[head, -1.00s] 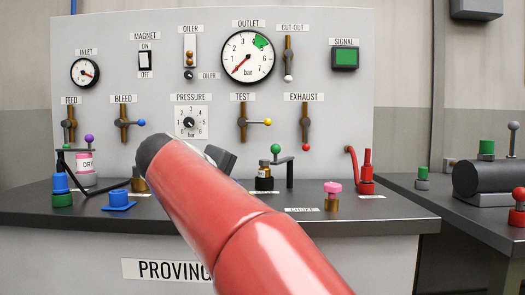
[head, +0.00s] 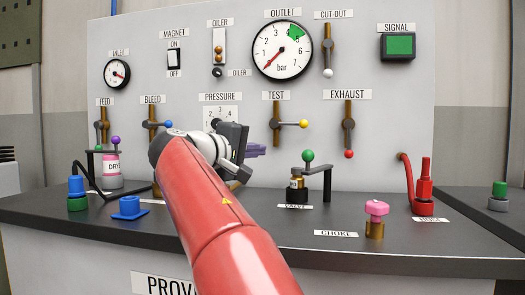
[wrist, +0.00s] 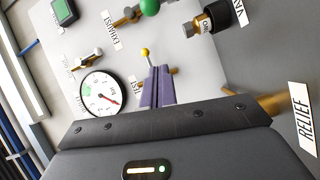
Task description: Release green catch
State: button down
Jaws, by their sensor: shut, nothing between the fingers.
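The green catch is a dark swing arm with a green ball knob (head: 308,155). It lies over the top of a small brass-and-black valve (head: 297,182) on the bench, its post standing to the right. In the wrist view the green ball (wrist: 149,7) is at the top edge, with the valve (wrist: 210,20) to its right. My gripper (head: 262,150) has its purple fingers shut and empty, left of the green ball and apart from it. In the wrist view the shut fingers (wrist: 158,85) appear in front of the TEST lever's yellow knob (wrist: 145,51).
A pink choke knob (head: 376,208) and a red hose fitting (head: 424,190) stand right of the valve. Another catch with a purple knob (head: 115,140) is at left, near blue fittings (head: 129,208). The panel's TEST lever (head: 290,123) and EXHAUST lever (head: 348,125) stick out behind.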

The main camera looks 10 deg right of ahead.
jog(key=w+d+f, duration=0.1)
jog(key=w+d, duration=0.1)
jog(key=d, duration=0.6)
jog(key=shift+w+d+b, duration=0.25)
jog(key=shift+w+b, duration=0.05)
jog(key=shift+w, duration=0.05)
jog(key=shift+f, duration=0.1)
jog(key=s+d+n+t+y+b, duration=0.3)
jog(key=s+d+n+y+b, duration=0.1)
jog(key=s+d+y, duration=0.1)
jog(key=shift+d+t, duration=0.25)
jog(key=shift+t, duration=0.15)
